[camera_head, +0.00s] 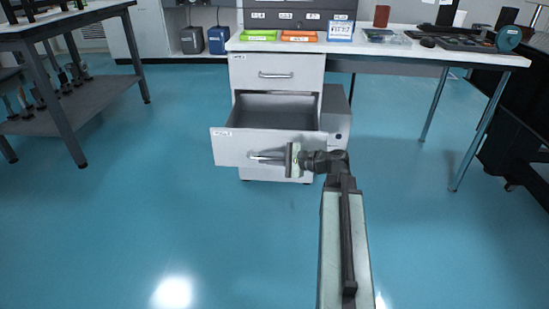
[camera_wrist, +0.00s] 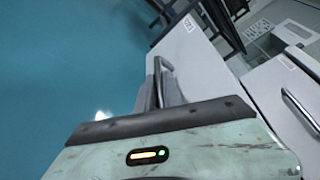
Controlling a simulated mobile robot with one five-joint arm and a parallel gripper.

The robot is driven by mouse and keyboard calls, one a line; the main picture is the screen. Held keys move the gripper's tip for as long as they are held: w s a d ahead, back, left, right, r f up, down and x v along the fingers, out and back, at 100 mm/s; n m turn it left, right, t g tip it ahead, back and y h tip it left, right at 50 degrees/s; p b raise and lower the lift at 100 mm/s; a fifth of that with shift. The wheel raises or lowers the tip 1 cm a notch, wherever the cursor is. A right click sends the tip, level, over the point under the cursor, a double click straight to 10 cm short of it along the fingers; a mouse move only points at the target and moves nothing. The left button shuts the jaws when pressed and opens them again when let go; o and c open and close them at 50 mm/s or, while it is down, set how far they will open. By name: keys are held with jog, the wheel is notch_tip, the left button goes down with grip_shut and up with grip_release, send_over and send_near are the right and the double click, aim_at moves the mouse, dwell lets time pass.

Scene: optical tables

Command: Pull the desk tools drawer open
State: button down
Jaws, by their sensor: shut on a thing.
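The desk tools drawer (camera_head: 225,147) is the lower drawer of a white cabinet under the desk, and it stands well open toward me. Its inside (camera_head: 278,108) looks dark and empty. My gripper (camera_head: 289,158) is at the drawer's front, shut on the metal bar handle (camera_head: 262,157). In the wrist view the handle (camera_wrist: 158,80) runs into the gripper, and the drawer front (camera_wrist: 186,52) lies behind it. The fingertips are mostly hidden behind the gripper body in the wrist view.
The upper drawer (camera_head: 276,74) is shut. The desk (camera_head: 420,55) above carries a green tray (camera_head: 259,36), an orange tray (camera_head: 299,37) and a tape reel (camera_head: 508,38). A dark table (camera_head: 60,20) stands at left. The blue floor around the drawer is clear.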

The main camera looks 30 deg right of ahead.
jog(key=shift+a, duration=0.1)
jog(key=c, duration=1.5)
grip_release()
jog(key=shift+s+d+r, duration=0.1)
jog(key=shift+s+d, duration=0.1)
jog(key=p+v, duration=0.1)
jog(key=v, duration=0.6)
jog(key=shift+s+p, duration=0.15)
jog(key=shift+p, duration=0.15)
